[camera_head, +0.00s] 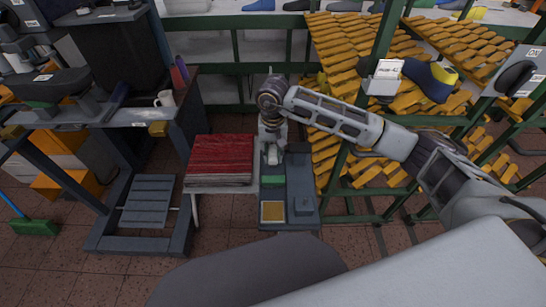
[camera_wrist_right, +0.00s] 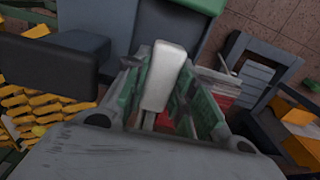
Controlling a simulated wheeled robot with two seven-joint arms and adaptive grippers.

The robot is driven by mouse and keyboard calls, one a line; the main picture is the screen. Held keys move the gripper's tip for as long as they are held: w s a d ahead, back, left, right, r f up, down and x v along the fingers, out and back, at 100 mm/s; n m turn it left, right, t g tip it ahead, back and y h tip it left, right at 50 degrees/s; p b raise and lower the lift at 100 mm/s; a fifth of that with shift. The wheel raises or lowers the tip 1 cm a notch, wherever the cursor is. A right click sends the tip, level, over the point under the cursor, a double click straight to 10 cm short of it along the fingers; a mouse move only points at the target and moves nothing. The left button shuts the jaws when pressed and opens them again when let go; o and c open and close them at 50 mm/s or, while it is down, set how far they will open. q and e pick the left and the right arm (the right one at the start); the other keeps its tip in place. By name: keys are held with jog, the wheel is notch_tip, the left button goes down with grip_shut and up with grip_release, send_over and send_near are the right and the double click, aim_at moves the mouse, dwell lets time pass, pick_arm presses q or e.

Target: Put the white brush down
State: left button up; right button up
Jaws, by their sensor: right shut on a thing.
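My right gripper (camera_head: 271,160) reaches in from the right and points down over the top end of the dark blue-grey bench unit (camera_head: 301,180), right of the red stack. In the right wrist view its two green-and-grey fingers are closed on the white brush (camera_wrist_right: 164,76), a pale, rounded, oblong block. The fingers hide part of the brush. In the head view the brush is too small and covered to make out clearly. I cannot tell whether it touches the surface below. My left gripper is not in view.
A stack of red sheets (camera_head: 222,155) lies on a small stand left of the unit. A yellow pad (camera_head: 272,211) is at the unit's near end. A green-framed rack (camera_head: 385,119) with yellow slats stands close on the right. A white mug (camera_head: 165,98) stands on the left workbench.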

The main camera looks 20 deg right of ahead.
notch_tip(320, 180, down, 2)
jog(key=shift+f, duration=0.15)
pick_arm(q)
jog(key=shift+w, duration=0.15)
pick_arm(e)
jog(key=shift+f, duration=0.1)
jog(key=o, duration=0.9)
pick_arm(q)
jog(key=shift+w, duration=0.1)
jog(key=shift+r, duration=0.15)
